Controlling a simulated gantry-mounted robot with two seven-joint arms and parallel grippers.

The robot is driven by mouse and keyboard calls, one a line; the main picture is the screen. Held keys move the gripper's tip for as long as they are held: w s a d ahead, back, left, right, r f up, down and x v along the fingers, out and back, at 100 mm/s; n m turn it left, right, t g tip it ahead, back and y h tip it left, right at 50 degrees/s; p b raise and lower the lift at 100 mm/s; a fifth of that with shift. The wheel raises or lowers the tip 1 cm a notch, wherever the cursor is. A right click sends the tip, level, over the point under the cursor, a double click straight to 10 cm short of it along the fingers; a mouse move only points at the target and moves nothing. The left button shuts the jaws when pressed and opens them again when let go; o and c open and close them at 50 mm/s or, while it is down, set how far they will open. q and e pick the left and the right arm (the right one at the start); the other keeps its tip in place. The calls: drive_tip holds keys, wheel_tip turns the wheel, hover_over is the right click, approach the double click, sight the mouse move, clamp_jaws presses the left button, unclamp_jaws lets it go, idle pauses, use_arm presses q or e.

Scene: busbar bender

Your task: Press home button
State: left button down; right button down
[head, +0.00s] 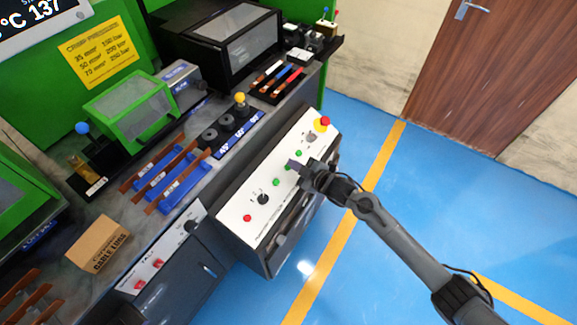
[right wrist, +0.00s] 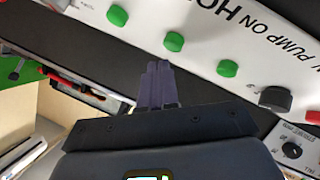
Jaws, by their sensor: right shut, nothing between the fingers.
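A sloped white control panel (head: 235,220) carries a row of controls with several green buttons. My right gripper (head: 293,164) is shut and empty, its fingertips at the panel by the middle green button (head: 289,168). In the right wrist view my shut fingers (right wrist: 158,70) point at the panel edge, just below the middle green button (right wrist: 173,41). Lettering starting "HO" and "PUMP ON" shows beside the green buttons; the rest is cut off, so I cannot fully read which is the home button. Contact with a button cannot be told. My left gripper is not in view.
A green button (right wrist: 227,68) and a black knob (right wrist: 275,98) lie to the right of my fingers in the wrist view, another green button (right wrist: 117,15) to the left. A red emergency stop (head: 321,123) tops the panel. A cardboard box (head: 97,244) sits on the bench.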

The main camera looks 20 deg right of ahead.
idle(0.6)
drive_tip(key=shift+w+f, duration=0.1)
drive_tip(key=shift+f, duration=0.05)
drive_tip(key=shift+a+f, duration=0.1)
drive_tip(key=shift+f, duration=0.1)
idle(0.3)
